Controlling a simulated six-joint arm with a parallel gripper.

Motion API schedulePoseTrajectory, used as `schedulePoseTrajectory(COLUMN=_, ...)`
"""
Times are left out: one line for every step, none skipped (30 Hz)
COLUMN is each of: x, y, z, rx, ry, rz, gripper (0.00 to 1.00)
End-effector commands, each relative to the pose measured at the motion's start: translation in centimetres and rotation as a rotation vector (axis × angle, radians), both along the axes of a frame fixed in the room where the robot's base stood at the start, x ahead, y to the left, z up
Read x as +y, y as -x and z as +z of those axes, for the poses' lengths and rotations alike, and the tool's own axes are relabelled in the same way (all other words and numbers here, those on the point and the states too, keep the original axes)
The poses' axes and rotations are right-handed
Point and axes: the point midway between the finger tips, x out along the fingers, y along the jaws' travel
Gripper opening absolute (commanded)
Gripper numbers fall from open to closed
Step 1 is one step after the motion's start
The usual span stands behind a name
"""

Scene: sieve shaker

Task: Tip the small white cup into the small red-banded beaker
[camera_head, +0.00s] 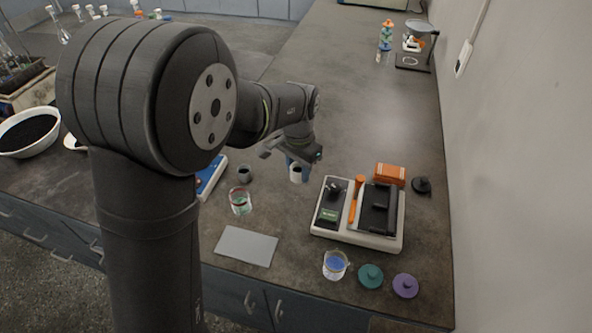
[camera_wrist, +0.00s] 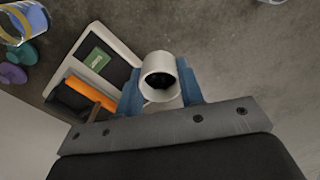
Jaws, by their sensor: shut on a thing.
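The small white cup (camera_head: 296,174) is in my gripper (camera_head: 298,165), whose blue fingers close on its sides. In the wrist view the cup (camera_wrist: 158,80) sits between the blue fingers (camera_wrist: 160,92), with dark contents inside. In the head view it looks about upright; whether it touches the bench I cannot tell. The red-banded beaker (camera_head: 240,201) stands on the bench to the left of and nearer than the cup, with something greenish in it. The beaker is not seen in the wrist view.
The shaker base (camera_head: 390,238) stands right of my gripper, with a blue-marked beaker (camera_head: 335,264) and green (camera_head: 370,275) and purple lids (camera_head: 405,285) in front.

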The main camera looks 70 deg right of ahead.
Motion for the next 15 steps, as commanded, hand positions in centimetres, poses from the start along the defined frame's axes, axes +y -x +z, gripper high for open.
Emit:
schedulePoseTrajectory(x=0.0, y=0.1, z=0.2, rx=0.000, ry=0.001, rz=-0.001, gripper=0.13)
schedulePoseTrajectory(x=0.0, y=0.1, z=0.3, rx=0.000, ry=0.001, rz=-0.001, gripper=0.13)
schedulePoseTrajectory(x=0.0, y=0.1, z=0.5, rx=0.000, ry=0.001, rz=-0.001, gripper=0.13)
schedulePoseTrajectory(x=0.0, y=0.1, z=0.7, rx=0.000, ry=0.001, rz=-0.001, gripper=0.13)
schedulePoseTrajectory(x=0.0, y=0.1, z=1.0, rx=0.000, ry=0.001, rz=-0.001, gripper=0.13)
schedulePoseTrajectory(x=0.0, y=0.1, z=1.3, rx=0.000, ry=0.002, rz=-0.001, gripper=0.13)
schedulePoseTrajectory(x=0.0, y=0.1, z=1.6, rx=0.000, ry=0.002, rz=-0.001, gripper=0.13)
schedulePoseTrajectory(x=0.0, y=0.1, z=1.9, rx=0.000, ry=0.002, rz=-0.001, gripper=0.13)
schedulePoseTrajectory(x=0.0, y=0.1, z=2.3, rx=0.000, ry=0.002, rz=-0.001, gripper=0.13)
schedulePoseTrajectory(x=0.2, y=-0.4, z=2.1, rx=0.000, ry=0.000, rz=0.015, gripper=0.13)
schedulePoseTrajectory(x=0.3, y=-0.7, z=2.1, rx=0.000, ry=0.000, rz=0.028, gripper=0.13)
schedulePoseTrajectory(x=0.5, y=-1.1, z=2.1, rx=0.000, ry=0.000, rz=0.044, gripper=0.13)
schedulePoseTrajectory(x=0.6, y=-1.3, z=2.1, rx=0.000, ry=0.000, rz=0.056, gripper=0.13)
schedulePoseTrajectory(x=0.8, y=-1.6, z=2.1, rx=0.000, ry=0.000, rz=0.067, gripper=0.13)
schedulePoseTrajectory(x=0.9, y=-2.0, z=2.1, rx=-0.001, ry=0.000, rz=0.083, gripper=0.13)
